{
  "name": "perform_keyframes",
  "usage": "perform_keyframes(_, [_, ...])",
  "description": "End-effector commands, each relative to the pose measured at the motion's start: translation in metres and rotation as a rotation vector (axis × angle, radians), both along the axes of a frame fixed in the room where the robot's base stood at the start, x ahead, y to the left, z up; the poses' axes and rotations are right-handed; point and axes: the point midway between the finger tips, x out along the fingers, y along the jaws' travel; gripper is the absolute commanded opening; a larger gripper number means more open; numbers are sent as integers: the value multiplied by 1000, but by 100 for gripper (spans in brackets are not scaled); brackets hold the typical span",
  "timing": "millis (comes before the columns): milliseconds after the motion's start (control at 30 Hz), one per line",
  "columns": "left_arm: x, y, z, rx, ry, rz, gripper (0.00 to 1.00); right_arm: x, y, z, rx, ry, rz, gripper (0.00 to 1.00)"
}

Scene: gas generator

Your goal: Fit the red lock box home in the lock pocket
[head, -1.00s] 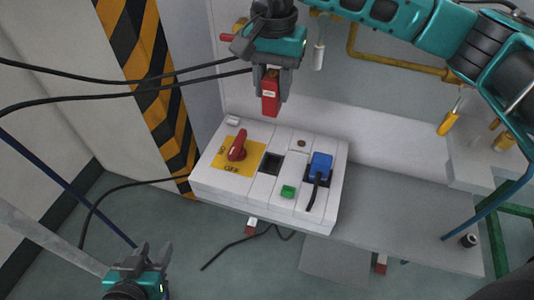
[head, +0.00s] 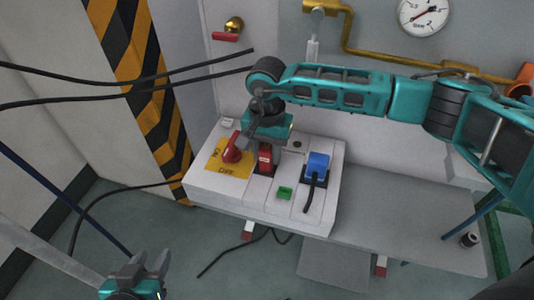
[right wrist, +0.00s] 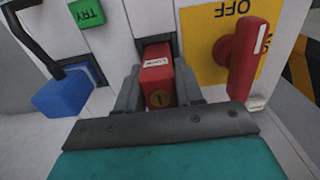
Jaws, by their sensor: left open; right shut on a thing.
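The red lock box (head: 265,160) is held upright in my right gripper (head: 267,146), over the dark lock pocket (head: 263,172) in the white panel. The right wrist view shows the red box (right wrist: 157,75) between both fingers, with a white label and a round brass keyhole. The dark rim of the pocket (right wrist: 155,41) shows just beyond the box. The box's far end is at or in the pocket mouth; how deep it sits is hidden. My left gripper (head: 148,266) is open and empty at the bottom left, away from the panel.
A red rotary switch on a yellow OFF plate (head: 228,168) stands beside the pocket. A blue plug (head: 317,165) with a black cable and a green button (head: 285,193) are on the other side. A gauge (head: 424,14) and brass pipe (head: 347,30) are on the wall behind.

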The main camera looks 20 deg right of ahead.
Motion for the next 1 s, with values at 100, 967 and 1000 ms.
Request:
perform_keyframes(100, [0,0,-2,0,1,0,43,0,1,-10,2,-1,0,0])
perform_keyframes(967, [-5,2,-8,9,12,-6,43,0,0,-12,1,-1,0,62])
perform_keyframes(1000, [-5,2,-7,9,12,-6,43,0,0,-10,1,-1,0,62])
